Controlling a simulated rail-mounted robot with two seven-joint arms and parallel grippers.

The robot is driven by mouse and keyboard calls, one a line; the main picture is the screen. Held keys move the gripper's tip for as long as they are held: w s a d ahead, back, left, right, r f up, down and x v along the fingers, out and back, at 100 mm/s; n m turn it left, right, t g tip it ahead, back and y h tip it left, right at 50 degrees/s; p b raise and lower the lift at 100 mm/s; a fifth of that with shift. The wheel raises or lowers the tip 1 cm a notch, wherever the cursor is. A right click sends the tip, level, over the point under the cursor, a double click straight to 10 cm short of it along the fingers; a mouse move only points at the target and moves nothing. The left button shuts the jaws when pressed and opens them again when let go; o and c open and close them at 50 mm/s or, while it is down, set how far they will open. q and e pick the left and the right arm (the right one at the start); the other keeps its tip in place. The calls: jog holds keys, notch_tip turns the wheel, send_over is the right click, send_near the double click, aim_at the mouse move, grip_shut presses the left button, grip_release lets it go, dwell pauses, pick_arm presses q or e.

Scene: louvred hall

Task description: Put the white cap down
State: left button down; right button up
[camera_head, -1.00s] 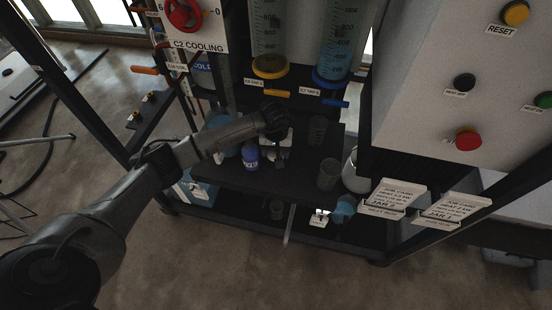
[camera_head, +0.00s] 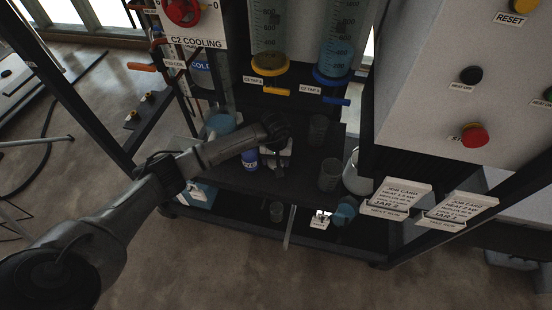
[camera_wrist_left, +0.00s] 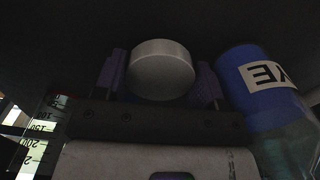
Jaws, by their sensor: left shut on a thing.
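The white cap (camera_wrist_left: 161,69) is round and shows from its flat face in the left wrist view. It sits between the two fingers of my left gripper (camera_head: 278,170), which is shut on it. In the head view the gripper is over the dark shelf (camera_head: 230,180), and the cap cannot be made out there. The gap between cap and shelf cannot be judged. A blue-labelled bottle (camera_head: 250,160) stands just left of the gripper; a large blue labelled thing (camera_wrist_left: 262,82) is close at the right in the wrist view. My right gripper is not in view.
A light blue container (camera_head: 221,123) is behind left. Graduated columns (camera_head: 268,35) rise behind. A white control box (camera_head: 455,90) overhangs at the right.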

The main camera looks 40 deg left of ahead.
pick_arm(q)
jog(key=shift+f, duration=0.2)
jog(key=c, duration=0.6)
grip_release()
jog(key=shift+c, duration=0.2)
jog(key=o, duration=0.5)
jog(key=shift+c, duration=0.2)
